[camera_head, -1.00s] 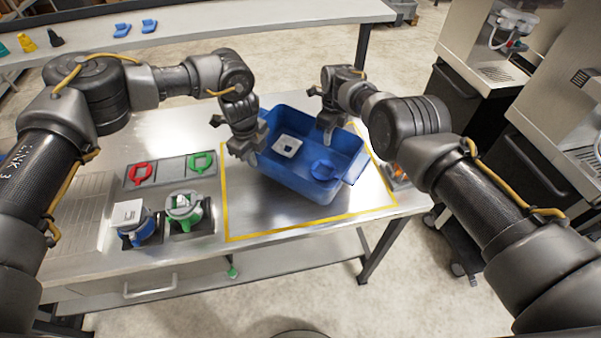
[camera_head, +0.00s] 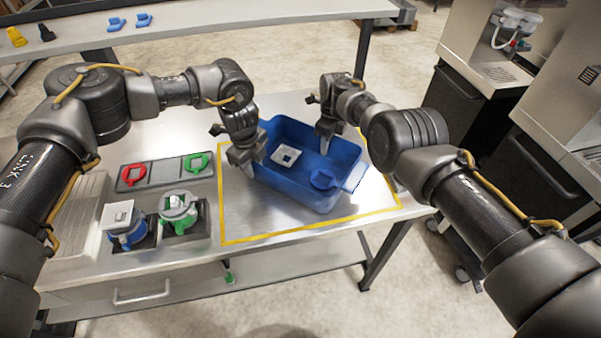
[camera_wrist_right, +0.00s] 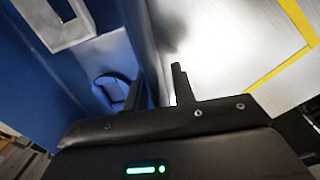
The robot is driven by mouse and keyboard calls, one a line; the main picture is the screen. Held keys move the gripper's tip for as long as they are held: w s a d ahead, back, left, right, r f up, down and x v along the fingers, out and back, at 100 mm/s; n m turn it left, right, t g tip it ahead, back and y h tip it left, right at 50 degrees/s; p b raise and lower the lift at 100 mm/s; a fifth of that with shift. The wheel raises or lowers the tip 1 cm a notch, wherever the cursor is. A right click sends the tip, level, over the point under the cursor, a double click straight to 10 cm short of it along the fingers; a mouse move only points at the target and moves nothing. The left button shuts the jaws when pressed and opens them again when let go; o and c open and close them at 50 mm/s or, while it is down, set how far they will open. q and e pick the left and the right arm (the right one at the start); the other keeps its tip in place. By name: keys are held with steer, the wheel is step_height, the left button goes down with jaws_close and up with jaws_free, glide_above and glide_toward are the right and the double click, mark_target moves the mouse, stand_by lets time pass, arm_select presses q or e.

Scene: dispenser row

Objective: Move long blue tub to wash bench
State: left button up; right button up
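The long blue tub (camera_head: 300,197) is at the right part of the steel table, over a yellow-outlined area. It holds a white square piece with a dark centre (camera_head: 287,156) and a blue ring-like piece (camera_head: 323,179). My left gripper (camera_head: 247,163) is shut on the tub's left end wall. My right gripper (camera_head: 325,137) is at the tub's far right wall. In the right wrist view its fingers (camera_wrist_right: 158,92) lie on either side of the blue wall (camera_wrist_right: 147,45), with little gap. I cannot tell which surface is the wash bench.
A tray with red and green rings (camera_head: 165,171) and two lidded containers, blue (camera_head: 126,236) and green (camera_head: 180,215), stand left of the tub. A long bench (camera_head: 230,20) with small coloured pieces is behind. Dispenser machines (camera_head: 500,60) stand right, with open floor between.

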arm_select(q)
step_height(320, 180, up, 12)
steer(key=shift+s+a, duration=0.25)
steer(key=shift+s, duration=0.15)
arm_select(e)
steer(key=shift+w+r, duration=0.15)
steer(key=shift+r, duration=0.6)
arm_select(q)
steer(key=shift+f, duration=0.1)
arm_select(e)
step_height(320, 180, up, 10)
steer(key=shift+w+d+r, duration=0.15)
steer(key=shift+w+d, duration=0.1)
